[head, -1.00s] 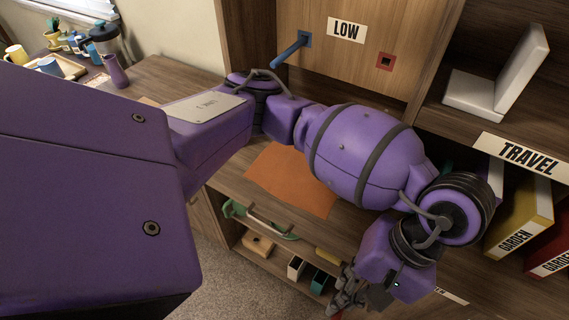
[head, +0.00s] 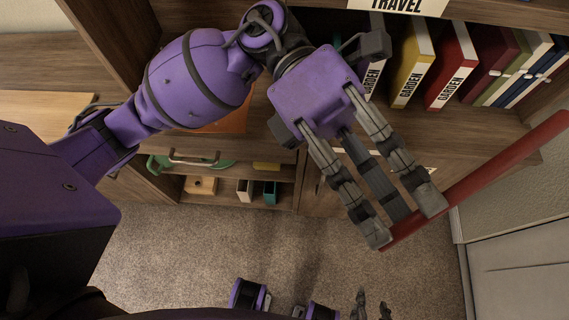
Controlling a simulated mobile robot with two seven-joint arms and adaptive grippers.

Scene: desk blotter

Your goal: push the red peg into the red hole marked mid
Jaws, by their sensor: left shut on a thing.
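The red peg (head: 490,178) is a long red bar in the head view, slanting from lower left to upper right. My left gripper (head: 408,225) is shut on the red peg near its lower left end, and its grey fingers hide part of that end. The peg is held in the air in front of the shelf unit. My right gripper (head: 372,305) shows small at the bottom edge, empty, with its visible fingertips apart. The red hole and its mark are not in view now.
Binders in yellow (head: 412,62), red (head: 452,66) and other colours stand on the shelf at upper right. A lower shelf holds a green item with a handle (head: 192,160) and small boxes. A wall (head: 515,215) is at the right. The carpet (head: 200,240) is clear.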

